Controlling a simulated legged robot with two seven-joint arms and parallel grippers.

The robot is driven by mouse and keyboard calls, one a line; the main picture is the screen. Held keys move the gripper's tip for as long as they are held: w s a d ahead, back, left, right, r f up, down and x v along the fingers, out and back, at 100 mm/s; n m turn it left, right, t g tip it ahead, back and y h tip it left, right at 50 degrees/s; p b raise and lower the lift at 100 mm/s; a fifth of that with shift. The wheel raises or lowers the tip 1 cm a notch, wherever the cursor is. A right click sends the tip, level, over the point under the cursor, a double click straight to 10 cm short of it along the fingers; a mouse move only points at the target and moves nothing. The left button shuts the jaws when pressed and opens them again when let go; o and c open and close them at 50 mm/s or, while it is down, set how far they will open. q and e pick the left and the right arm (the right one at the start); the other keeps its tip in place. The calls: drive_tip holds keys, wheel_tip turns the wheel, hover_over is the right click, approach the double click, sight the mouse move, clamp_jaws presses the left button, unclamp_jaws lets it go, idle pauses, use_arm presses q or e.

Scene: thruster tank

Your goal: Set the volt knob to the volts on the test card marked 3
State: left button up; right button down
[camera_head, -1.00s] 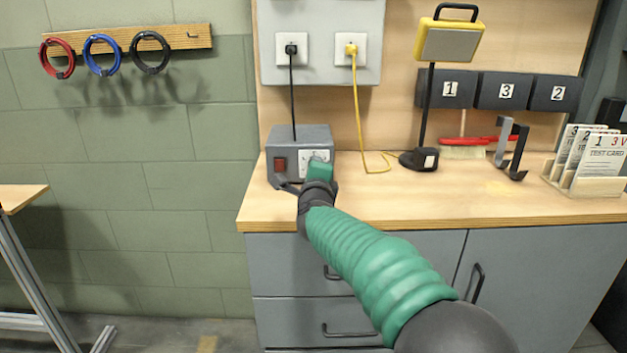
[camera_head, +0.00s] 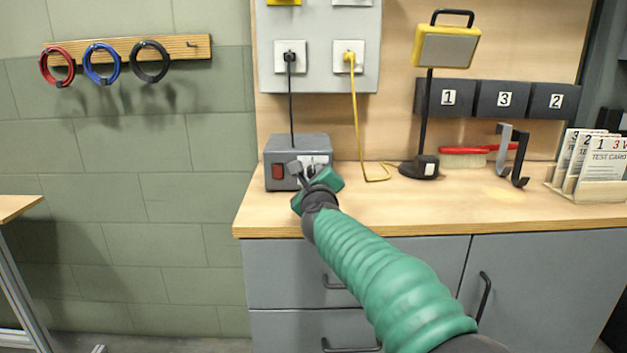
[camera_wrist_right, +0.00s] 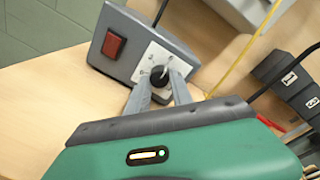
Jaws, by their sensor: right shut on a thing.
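The grey power box (camera_head: 283,150) stands on the wooden bench, with a red switch (camera_head: 278,172) on its front left. Its black volt knob (camera_wrist_right: 160,77) sits on a white dial plate (camera_wrist_right: 150,62) in the right wrist view. My right gripper (camera_wrist_right: 164,84) has its two grey fingers around the knob, shut on it. In the head view the gripper (camera_head: 303,171) hides most of the knob and dial. The test cards (camera_head: 600,160) stand in a wooden holder at the far right; the front one is marked 1 and reads 3 V. The card marked 3 is partly covered behind it. My left gripper is not in view.
A yellow work lamp (camera_head: 447,45) stands right of the box, and a yellow cable (camera_head: 358,130) hangs to the bench. Numbered bins (camera_head: 503,97) hang above. The bench front is mostly clear.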

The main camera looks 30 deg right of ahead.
drive_tip(key=shift+f, duration=0.4)
drive_tip(key=c, duration=1.1)
unclamp_jaws()
drive_tip(key=shift+w, duration=0.1)
drive_tip(key=shift+c, duration=0.2)
drive_tip(key=shift+r, duration=0.15)
drive_tip(key=shift+r, duration=0.1)
drive_tip(key=shift+s+a, duration=0.2)
drive_tip(key=shift+s, duration=0.2)
drive_tip(key=p+v, duration=0.3)
drive_tip(key=v, duration=1.3)
